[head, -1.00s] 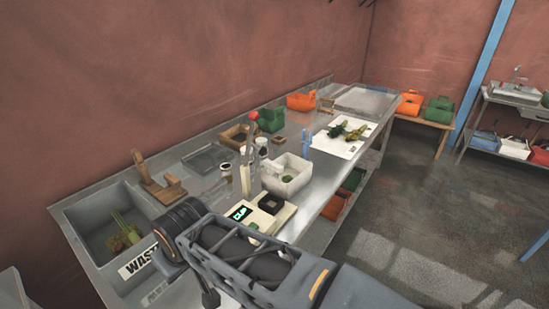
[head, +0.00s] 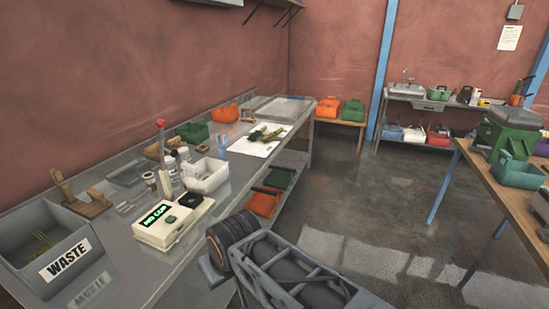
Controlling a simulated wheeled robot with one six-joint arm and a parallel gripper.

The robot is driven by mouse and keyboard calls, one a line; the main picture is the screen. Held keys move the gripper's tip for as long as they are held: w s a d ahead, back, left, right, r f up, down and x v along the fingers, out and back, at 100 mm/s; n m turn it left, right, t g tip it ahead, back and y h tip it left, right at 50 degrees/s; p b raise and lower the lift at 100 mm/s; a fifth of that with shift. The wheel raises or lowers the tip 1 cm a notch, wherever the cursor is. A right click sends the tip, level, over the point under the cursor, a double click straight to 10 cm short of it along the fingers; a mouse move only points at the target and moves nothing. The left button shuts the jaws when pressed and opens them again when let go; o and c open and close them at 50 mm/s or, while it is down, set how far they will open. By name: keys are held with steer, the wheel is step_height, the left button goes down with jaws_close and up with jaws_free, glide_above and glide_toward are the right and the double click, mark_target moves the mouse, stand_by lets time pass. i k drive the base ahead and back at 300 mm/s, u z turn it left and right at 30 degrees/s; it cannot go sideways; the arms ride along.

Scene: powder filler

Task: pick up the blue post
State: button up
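A small light-blue post (head: 222,145) stands upright on the metal counter. It is just behind the right side of the white bin (head: 205,174) and left of the white board (head: 255,140). Its lower end is partly hidden by the bin. My arm shows at the bottom centre, in front of the counter's edge and well short of the post. My gripper's fingers are not in view.
A scale (head: 173,222), a red-knobbed lever (head: 161,140), jars and a WASTE bin (head: 60,250) crowd the near counter. A tall blue column (head: 380,75) stands by the far wall. A wooden table (head: 490,185) is at the right. The floor between is clear.

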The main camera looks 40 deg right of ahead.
mark_target(221, 149)
steer(key=z, duration=0.95)
steer(key=i, duration=1.1)
steer(key=z, duration=1.45)
steer(key=i, duration=1.55)
steer(key=u, duration=3.75)
